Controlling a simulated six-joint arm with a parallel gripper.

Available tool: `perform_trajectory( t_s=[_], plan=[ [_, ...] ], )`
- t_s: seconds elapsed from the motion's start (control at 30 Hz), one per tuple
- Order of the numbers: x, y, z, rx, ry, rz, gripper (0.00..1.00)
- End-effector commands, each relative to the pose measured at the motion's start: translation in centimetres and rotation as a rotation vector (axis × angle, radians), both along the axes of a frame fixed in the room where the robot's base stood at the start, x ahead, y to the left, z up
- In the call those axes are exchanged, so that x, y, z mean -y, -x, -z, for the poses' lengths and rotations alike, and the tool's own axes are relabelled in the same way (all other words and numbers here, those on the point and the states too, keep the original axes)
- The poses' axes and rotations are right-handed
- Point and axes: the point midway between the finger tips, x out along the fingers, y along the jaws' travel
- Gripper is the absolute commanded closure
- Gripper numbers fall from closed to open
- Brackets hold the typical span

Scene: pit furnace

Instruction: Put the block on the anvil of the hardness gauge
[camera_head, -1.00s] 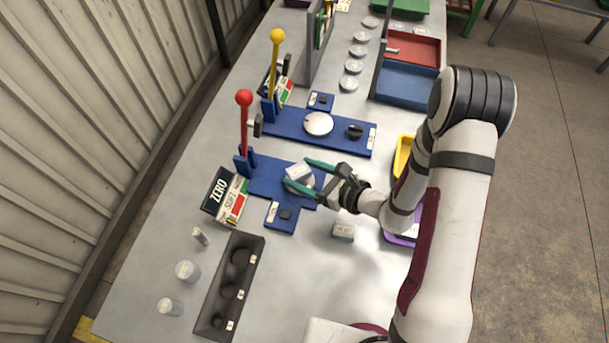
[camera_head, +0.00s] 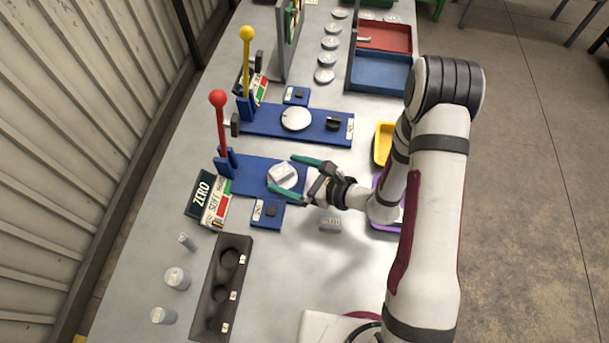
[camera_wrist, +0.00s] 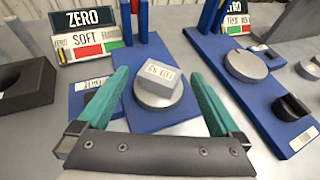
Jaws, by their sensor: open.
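The grey block (camera_wrist: 160,76) with a lettered top label rests on the round silver anvil (camera_wrist: 148,97) of the red-levered gauge, whose blue base (camera_head: 242,172) lies flat on the table. The block also shows in the head view (camera_head: 283,173). It sits flat, turned a little, and the disc shows around it. My gripper (camera_head: 281,173) is open, with green fingers on either side of the block and anvil. In the wrist view both fingers (camera_wrist: 156,90) stand clear of the block, with visible gaps.
The red lever (camera_head: 219,125) and the ZERO/SOFT sign (camera_head: 209,199) stand at the gauge's far end. A yellow-levered gauge (camera_head: 320,126) lies alongside. A dark holed rack (camera_head: 222,287) is nearer.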

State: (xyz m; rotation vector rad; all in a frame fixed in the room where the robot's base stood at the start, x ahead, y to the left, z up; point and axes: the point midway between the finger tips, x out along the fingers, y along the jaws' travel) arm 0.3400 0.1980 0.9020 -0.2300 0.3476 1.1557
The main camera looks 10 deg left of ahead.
Motion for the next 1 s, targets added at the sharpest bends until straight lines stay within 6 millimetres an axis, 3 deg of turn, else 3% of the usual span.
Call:
perform_trajectory(
  t_s=[0.23,0.4,0.63,0.73,0.83,0.9,1.0],
  plan=[
    [5.7,2.1,-2.5,0.002,0.0,0.01,0.0],
    [8.6,3.5,-3.8,0.002,0.0,0.005,0.0],
    [9.4,4.0,-4.4,0.003,0.0,-0.003,0.0],
    [8.4,4.8,-6.7,0.057,0.015,-0.105,0.0],
    [6.5,8.1,-11.6,0.177,0.086,-0.376,0.0],
    [6.1,12.0,-14.5,0.266,0.196,-0.619,0.0],
    [7.9,17.2,-16.6,0.372,0.44,-0.929,0.0]
  ],
)
